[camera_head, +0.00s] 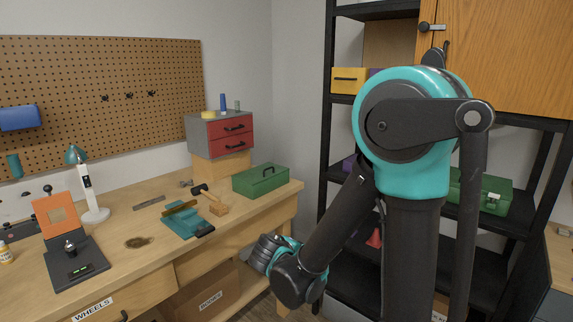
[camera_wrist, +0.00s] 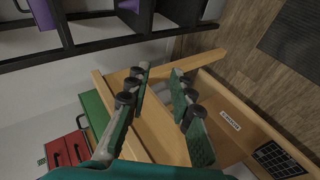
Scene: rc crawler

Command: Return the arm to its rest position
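My gripper (camera_wrist: 161,72) shows in the wrist view with its two fingers apart and nothing between them. The wooden workbench (camera_wrist: 135,85) lies behind and beyond the fingers in that view, which is turned sideways. In the head view my arm stands at the right, its teal shoulder high and its lower links folded down to the left. The arm's far end is beside the right end of the workbench (camera_head: 120,210), below the top surface. The fingers themselves cannot be made out in the head view.
A black shelf rack (camera_head: 327,130) stands behind my arm. Open floor (camera_wrist: 235,50) shows beside the bench.

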